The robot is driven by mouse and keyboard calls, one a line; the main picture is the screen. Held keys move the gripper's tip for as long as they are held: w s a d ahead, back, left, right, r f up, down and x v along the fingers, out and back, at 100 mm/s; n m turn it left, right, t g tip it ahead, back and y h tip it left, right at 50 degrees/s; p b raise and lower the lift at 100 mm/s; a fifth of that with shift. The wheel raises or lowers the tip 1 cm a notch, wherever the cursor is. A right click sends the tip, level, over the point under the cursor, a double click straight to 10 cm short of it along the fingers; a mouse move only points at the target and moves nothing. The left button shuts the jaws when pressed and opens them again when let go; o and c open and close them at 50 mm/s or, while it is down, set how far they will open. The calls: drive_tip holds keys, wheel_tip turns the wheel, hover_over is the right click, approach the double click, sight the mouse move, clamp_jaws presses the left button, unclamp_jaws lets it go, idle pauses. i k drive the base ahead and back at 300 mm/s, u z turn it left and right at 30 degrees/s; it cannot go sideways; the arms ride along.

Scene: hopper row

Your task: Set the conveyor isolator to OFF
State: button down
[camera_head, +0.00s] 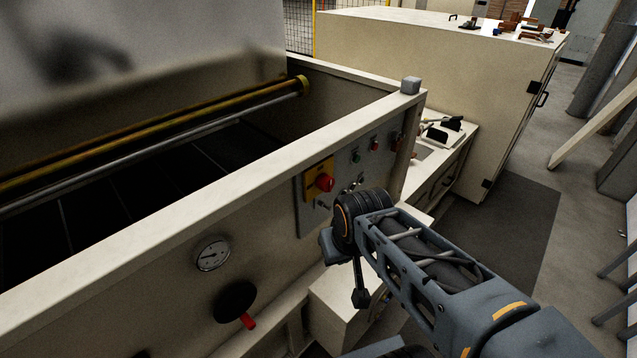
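A grey control panel (352,165) is set in the side wall of the hopper. On its left part is a yellow plate with a red knob (325,182), which may be the conveyor isolator; I cannot read labels or its setting. Lower left on the same wall is a black disc (235,299) with a red handle (248,321) pointing down and right. My gripper (358,284) hangs at the end of my arm, in front of the wall and below the panel. It appears apart from both controls. Its fingers are partly hidden, so their opening is unclear.
A round gauge (212,254) sits left of the panel. Small switches and coloured buttons (375,145) fill the panel's right side. A pale box (340,312) stands below my gripper. A large cream cabinet (440,85) stands behind.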

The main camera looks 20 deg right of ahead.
sight(325, 182)
drive_tip(key=u, duration=1.6)
drive_tip(key=k, duration=0.65)
drive_tip(key=z, duration=0.85)
